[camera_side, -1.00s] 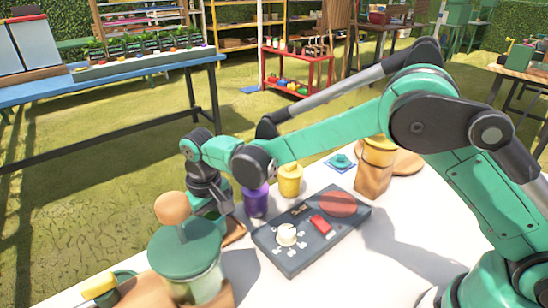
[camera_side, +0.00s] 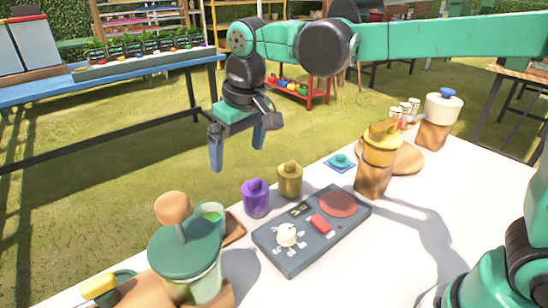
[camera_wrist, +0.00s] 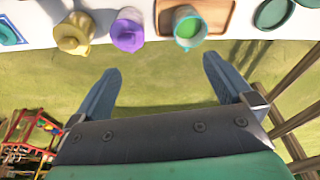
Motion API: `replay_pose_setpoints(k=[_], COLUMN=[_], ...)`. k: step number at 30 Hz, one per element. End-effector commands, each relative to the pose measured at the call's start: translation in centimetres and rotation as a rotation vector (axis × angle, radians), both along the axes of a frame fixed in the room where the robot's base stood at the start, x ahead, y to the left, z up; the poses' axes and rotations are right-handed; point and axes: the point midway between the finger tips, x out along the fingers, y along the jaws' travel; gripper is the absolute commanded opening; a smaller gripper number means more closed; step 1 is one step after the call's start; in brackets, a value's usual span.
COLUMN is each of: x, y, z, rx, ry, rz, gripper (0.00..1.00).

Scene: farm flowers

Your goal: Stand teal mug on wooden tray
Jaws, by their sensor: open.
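The teal mug (camera_wrist: 186,40) with green inside stands upright on the wooden tray (camera_wrist: 222,14), near the tray's edge, in the wrist view. In the side view the mug (camera_side: 210,208) and the tray (camera_side: 236,229) are partly hidden behind a large teal-lidded jar. My gripper (camera_side: 238,150) is open and empty, raised in the air beyond the table edge and apart from the mug. Its two fingers also show spread apart in the wrist view (camera_wrist: 162,68).
A purple mug (camera_side: 256,199) and a yellow mug (camera_side: 290,180) stand beside the tray. The teal-lidded jar (camera_side: 188,252) is in front. A dark control panel (camera_side: 290,249) lies nearby. A yellow-topped wooden canister (camera_side: 373,180) stands to the right. Grass lies beyond the table.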

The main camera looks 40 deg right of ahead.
Motion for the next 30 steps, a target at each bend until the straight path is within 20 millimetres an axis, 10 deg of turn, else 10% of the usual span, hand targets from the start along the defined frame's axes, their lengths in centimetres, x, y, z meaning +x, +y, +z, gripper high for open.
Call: replay_pose_setpoints(k=[12,30], x=[-9.3,-11.2], y=[-9.7,-11.1], z=[-1.4,-3.1], rx=[0.034,0.026], ry=[-0.336,-0.419], rz=[-0.137,-0.166], gripper=[1.00,1.00])
